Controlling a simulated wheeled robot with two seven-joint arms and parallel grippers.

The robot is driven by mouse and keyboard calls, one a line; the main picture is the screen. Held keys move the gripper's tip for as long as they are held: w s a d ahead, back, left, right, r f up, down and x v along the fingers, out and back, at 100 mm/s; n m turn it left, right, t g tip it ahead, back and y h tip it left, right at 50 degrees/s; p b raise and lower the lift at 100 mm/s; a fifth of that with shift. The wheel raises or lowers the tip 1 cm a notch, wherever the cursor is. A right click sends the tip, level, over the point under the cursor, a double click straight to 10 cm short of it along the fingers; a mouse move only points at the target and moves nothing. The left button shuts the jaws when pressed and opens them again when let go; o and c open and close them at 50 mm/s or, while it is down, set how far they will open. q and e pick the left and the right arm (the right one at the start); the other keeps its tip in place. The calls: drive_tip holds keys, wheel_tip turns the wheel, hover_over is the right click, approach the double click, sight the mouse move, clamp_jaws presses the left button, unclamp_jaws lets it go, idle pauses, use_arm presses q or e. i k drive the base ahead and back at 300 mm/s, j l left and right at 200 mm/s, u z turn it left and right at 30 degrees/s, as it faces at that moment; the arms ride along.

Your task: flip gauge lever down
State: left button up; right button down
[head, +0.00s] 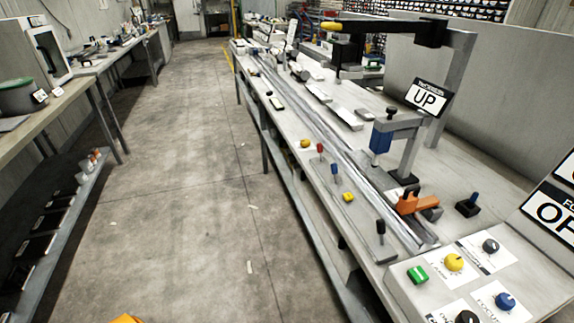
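A grey gauge stand (409,155) rises from the right part of the long bench. A blue block (380,138) hangs from its arm, with a black knob (391,113) above it. A sign (428,97) behind it reads "UP". I cannot tell for certain which part is the gauge lever. An orange clamp-like piece (409,201) sits on the bench by the stand's foot.
The long bench (335,165) carries rails, small levers and knobs. A control panel (470,278) with dials and a green button (417,274) is at its near end. A taller black arm (395,26) overhangs the bench. The floor (185,170) to the left is mostly clear.

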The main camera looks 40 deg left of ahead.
sight(334, 166)
drive_tip(key=u, duration=0.8)
drive_tip(key=i+j+z, duration=0.4)
drive_tip(key=j, duration=0.25)
drive_tip(key=i+j+z, duration=0.35)
drive_tip(key=j, duration=0.4)
drive_tip(key=i+j+z, duration=0.2)
drive_tip(key=j, duration=0.2)
drive_tip(key=i+j+z, duration=0.2)
drive_tip(key=j, duration=0.25)
drive_tip(key=j+z, duration=0.15)
drive_tip(key=j, duration=0.25)
drive_tip(key=j+z, duration=0.2)
drive_tip(key=j, duration=0.25)
